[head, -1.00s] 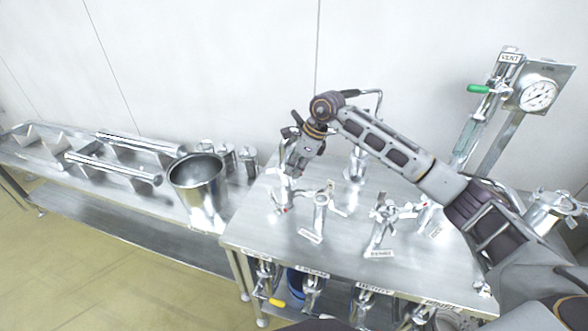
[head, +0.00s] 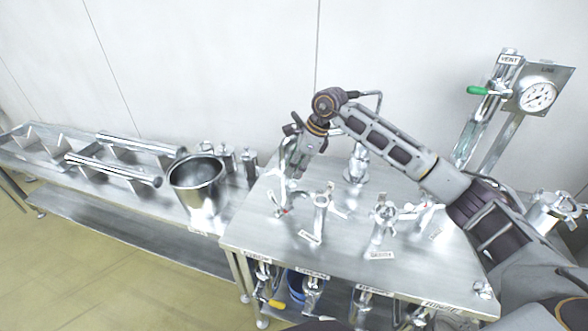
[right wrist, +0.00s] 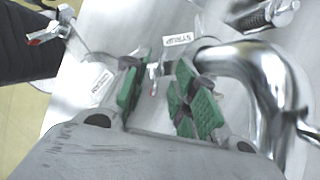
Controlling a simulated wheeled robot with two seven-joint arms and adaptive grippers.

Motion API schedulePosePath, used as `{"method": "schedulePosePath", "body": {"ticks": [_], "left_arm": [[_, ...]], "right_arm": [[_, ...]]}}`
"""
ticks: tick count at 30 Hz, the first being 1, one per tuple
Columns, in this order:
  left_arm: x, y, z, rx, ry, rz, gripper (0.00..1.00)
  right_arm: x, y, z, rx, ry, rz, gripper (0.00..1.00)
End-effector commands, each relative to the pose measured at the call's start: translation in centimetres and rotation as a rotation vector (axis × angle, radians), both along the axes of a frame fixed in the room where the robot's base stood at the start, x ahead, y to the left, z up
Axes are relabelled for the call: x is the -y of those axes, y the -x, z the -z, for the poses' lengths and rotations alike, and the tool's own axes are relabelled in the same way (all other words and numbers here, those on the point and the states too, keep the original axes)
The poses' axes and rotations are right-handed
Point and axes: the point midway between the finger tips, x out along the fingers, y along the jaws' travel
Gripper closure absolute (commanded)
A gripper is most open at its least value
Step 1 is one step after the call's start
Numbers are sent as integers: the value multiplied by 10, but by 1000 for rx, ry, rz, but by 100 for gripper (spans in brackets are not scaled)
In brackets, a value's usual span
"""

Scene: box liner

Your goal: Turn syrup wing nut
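My right gripper (head: 295,172) hangs at the left back of the steel table, over the fittings. In the right wrist view its two green-padded fingers (right wrist: 160,98) stand apart. A small metal piece with a reddish mark (right wrist: 153,72) shows in the gap between them; it looks like the wing nut, apart from both pads as far as I can tell. A label (right wrist: 178,40) reading SYRUP, upside down, lies just beyond the fingertips. In the head view the syrup nut is hard to make out, partly behind the gripper. My left gripper is not in view.
A curved steel pipe (right wrist: 265,75) runs close beside the right-hand finger. Other labelled fittings (head: 321,205) and (head: 383,222) stand to the front and right on the table (head: 345,258). A steel pot (head: 196,185) stands on the left bench. A pressure gauge (head: 538,96) is at the back right.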

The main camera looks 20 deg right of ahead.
Motion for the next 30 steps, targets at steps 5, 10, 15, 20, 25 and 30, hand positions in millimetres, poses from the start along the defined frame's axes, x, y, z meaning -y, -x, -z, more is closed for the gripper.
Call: {"method": "schedulePosePath", "body": {"ticks": [5, 10, 15, 20, 25, 30], "left_arm": [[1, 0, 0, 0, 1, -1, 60], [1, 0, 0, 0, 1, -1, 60], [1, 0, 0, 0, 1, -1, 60], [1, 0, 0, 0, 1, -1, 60], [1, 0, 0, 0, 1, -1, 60], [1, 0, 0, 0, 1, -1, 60]], "right_arm": [[8, 3, -22, 3, 0, 1, 72], [17, 7, -46, 5, 0, 1, 72], [26, 10, -69, 4, 0, 2, 72], [32, 14, -86, 3, -1, 0, 72], [36, 15, -96, 3, -1, 1, 72], [37, 16, -99, 2, -1, -1, 72]]}}
